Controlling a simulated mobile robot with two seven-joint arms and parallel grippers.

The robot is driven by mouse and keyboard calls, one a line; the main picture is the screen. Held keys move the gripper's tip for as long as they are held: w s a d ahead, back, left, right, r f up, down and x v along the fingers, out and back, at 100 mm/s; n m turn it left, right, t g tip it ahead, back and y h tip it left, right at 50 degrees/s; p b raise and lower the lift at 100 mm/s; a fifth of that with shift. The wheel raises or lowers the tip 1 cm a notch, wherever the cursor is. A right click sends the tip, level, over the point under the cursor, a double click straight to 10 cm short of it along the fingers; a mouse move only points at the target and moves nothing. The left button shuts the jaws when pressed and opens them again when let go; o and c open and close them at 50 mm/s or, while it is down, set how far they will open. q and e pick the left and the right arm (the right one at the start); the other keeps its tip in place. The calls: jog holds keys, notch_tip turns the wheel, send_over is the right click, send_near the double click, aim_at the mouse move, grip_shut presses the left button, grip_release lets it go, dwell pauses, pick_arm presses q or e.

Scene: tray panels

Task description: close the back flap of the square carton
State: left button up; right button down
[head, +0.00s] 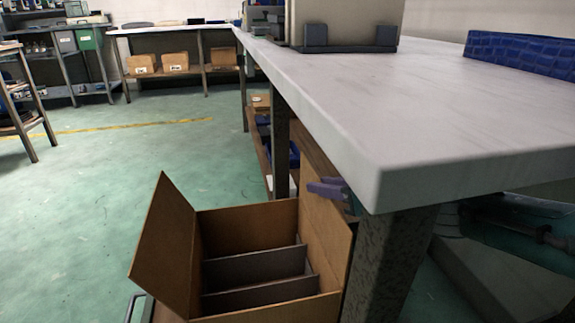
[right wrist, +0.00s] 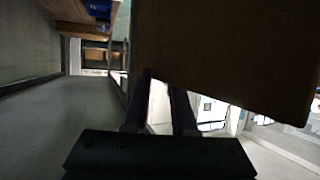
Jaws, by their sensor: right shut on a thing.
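The open square carton (head: 245,228) stands low beside the table leg, with grey dividers (head: 255,267) inside. A left flap (head: 163,245) stands up and leans outward. A right flap (head: 322,232) stands up close to the table; I cannot tell which flap counts as the back one. My right gripper (head: 322,188) is at the upper edge of this right flap, shut on it. In the right wrist view, the brown flap (right wrist: 225,55) fills the upper right, and its edge meets my right gripper's dark fingers (right wrist: 162,90). My left gripper is not in view.
The pale table (head: 440,110) overhangs just right of the carton, with its leg (head: 385,265) very near. A shelf with items runs beneath it. A blue crate (head: 520,55) lies on top. The green floor (head: 90,190) at left is free.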

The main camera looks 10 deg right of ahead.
jog(key=shift+a, duration=0.15)
dwell(0.5)
jog(key=a, duration=0.2)
jog(key=a+f, duration=0.1)
jog(key=a, duration=0.1)
jog(key=shift+s+a, duration=0.15)
jog(key=shift+a, duration=0.05)
jog(key=c, duration=1.1)
grip_release()
jog(key=shift+d, duration=0.1)
jog(key=o, duration=0.3)
jog(key=shift+r, duration=0.1)
jog(key=p+v, duration=1)
